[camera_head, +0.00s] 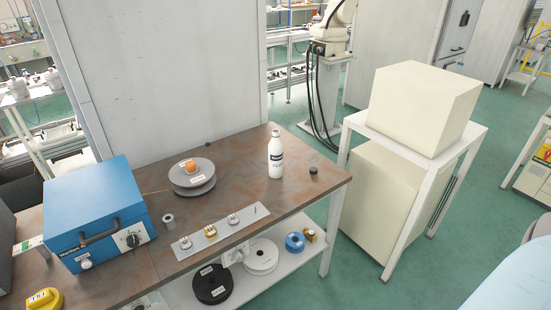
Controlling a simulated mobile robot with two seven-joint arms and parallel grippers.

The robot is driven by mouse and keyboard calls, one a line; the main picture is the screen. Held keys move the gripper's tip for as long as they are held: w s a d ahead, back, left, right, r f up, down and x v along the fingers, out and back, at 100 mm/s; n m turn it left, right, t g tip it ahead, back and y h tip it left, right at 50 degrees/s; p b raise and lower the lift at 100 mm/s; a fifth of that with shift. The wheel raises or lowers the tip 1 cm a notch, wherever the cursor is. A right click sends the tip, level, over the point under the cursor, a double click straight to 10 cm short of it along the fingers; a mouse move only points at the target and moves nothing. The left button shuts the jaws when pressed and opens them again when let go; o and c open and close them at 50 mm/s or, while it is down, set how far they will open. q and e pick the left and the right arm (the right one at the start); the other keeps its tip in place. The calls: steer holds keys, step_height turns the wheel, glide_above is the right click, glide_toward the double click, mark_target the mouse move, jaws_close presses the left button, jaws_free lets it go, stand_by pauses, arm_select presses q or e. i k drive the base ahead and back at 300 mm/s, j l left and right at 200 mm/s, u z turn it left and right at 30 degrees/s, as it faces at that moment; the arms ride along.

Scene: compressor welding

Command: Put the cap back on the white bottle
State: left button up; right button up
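The white bottle (275,156) stands upright on the brown workbench, right of centre, with a dark label band around its body. Its narrow white top is too small to tell its details. A small dark cylinder (313,171), which looks like the cap, sits on the bench to the right of the bottle, near the bench's right edge. It is apart from the bottle. Neither of my grippers can be seen in the head view.
The workbench (240,187) also holds grey discs (192,182) with an orange ball on top, a blue box (97,217), a grey plate with fittings (221,231) and a small grey cylinder (168,220). Bare bench surrounds the bottle. A cream block (424,105) stands on a white frame to the right.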

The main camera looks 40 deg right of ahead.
mark_target(274, 146)
steer(key=z, duration=1.45)
